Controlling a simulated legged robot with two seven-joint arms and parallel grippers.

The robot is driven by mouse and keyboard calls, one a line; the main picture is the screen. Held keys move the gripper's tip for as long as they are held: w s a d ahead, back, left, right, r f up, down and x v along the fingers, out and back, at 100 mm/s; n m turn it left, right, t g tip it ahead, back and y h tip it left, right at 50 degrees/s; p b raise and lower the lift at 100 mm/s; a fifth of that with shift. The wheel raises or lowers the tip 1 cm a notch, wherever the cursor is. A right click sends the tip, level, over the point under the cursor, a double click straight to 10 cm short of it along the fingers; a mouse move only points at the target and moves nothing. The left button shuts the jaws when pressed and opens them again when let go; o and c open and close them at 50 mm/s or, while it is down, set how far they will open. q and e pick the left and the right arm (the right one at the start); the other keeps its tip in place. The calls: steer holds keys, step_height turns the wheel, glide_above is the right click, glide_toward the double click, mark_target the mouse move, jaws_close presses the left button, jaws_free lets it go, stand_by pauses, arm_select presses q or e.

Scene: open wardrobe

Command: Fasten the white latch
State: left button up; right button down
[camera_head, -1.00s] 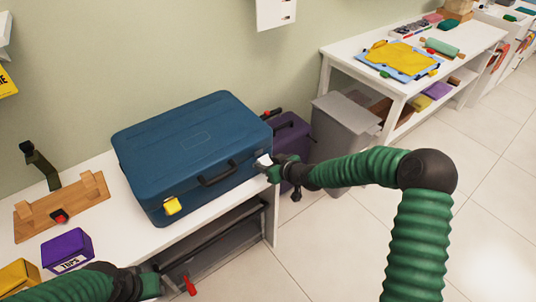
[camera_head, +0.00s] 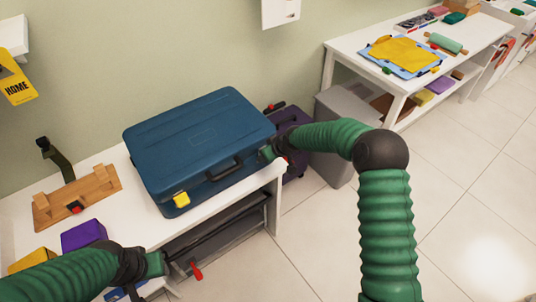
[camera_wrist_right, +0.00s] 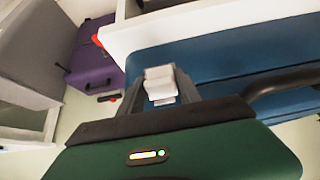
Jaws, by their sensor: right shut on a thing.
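The blue suitcase (camera_head: 200,135) lies on the white bench with its lid down. A yellow latch (camera_head: 181,199) sits on its front near the left end, and a dark handle (camera_head: 224,169) is in the middle. The white latch (camera_wrist_right: 160,84) shows in the right wrist view between my right gripper's fingers (camera_wrist_right: 161,98), which are shut on it. In the head view my right gripper (camera_head: 270,152) is at the suitcase's right front corner and hides the white latch. My left gripper (camera_head: 158,275) is low at the bench's front edge, away from the suitcase; its fingers are unclear.
A wooden rack (camera_head: 76,196) and a purple box (camera_head: 84,235) are on the bench left of the suitcase. A purple case (camera_head: 290,123) and a grey bin (camera_head: 342,115) stand to the right. A red-handled thing (camera_head: 196,271) is below the bench edge. The floor in front is clear.

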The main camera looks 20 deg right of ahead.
steer(key=shift+w+r, duration=0.15)
steer(key=c, duration=1.1)
jaws_free()
steer(key=shift+o, duration=0.8)
steer(key=shift+f, duration=0.2)
steer(key=p+v, duration=0.1)
steer(key=v, duration=1.5)
steer(key=shift+r, duration=0.3)
steer(key=shift+d, duration=0.1)
steer(key=s+a+f+m+g+h+p, duration=0.1)
steer(key=s+m+g, duration=0.1)
steer(key=s, duration=1.1)
steer(key=s+a+f+m+g+h+p, duration=0.1)
steer(key=s+m, duration=0.1)
steer(key=s, duration=1.1)
steer(key=shift+f+g, duration=0.3)
steer(key=shift+g, duration=0.1)
